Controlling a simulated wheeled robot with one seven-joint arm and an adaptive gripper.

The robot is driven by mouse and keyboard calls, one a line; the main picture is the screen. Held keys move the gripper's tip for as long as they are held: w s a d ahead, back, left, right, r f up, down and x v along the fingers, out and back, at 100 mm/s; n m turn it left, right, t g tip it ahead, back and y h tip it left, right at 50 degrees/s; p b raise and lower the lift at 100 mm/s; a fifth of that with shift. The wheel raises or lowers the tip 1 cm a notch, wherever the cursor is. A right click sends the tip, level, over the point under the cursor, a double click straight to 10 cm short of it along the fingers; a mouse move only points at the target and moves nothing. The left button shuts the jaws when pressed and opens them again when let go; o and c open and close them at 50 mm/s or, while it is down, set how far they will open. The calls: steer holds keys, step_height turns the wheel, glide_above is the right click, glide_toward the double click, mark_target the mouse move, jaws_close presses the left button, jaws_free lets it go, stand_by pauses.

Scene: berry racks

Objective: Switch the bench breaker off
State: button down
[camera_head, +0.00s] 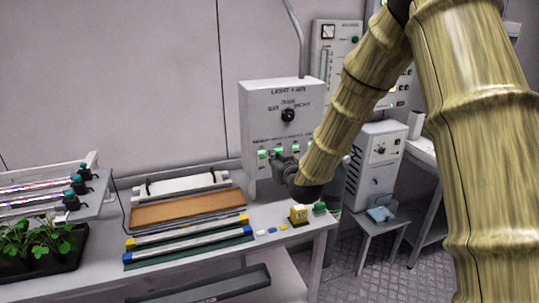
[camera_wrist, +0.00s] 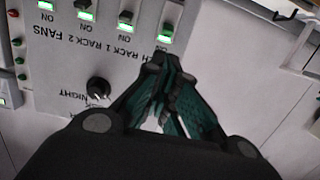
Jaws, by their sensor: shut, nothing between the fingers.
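The white control box (camera_head: 282,100) stands at the back of the bench, with a row of green-lit breakers under a knob. In the wrist view its face appears turned over. The bench breaker (camera_wrist: 167,30) is at the right end of that row, its label partly hidden by my fingers, with a green light marked ON. My gripper (camera_wrist: 170,58) is shut and empty, its teal fingertips just below that breaker in the picture. I cannot tell whether they touch the panel. In the head view my gripper (camera_head: 275,158) is in front of the left part of the breaker row.
Rack 1 (camera_wrist: 126,20), rack 2 (camera_wrist: 85,8) and fans (camera_wrist: 45,6) breakers sit beside it, also green. A knob (camera_wrist: 98,90) is nearby.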

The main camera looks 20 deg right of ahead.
steer(key=p, duration=0.3)
glide_toward(261, 149)
steer(key=w, duration=0.4)
steer(key=shift+w, duration=0.25)
steer(key=shift+w+f+p, duration=0.15)
steer(key=shift+w+p, duration=0.05)
steer(key=shift+w, duration=0.25)
steer(key=shift+w+f+p, duration=0.15)
steer(key=shift+w, duration=0.35)
steer(key=shift+a+f+b, duration=0.1)
steer(key=shift+f+b, duration=0.1)
steer(key=shift+b, duration=0.3)
steer(key=shift+s+b, duration=0.1)
steer(key=shift+b, duration=0.2)
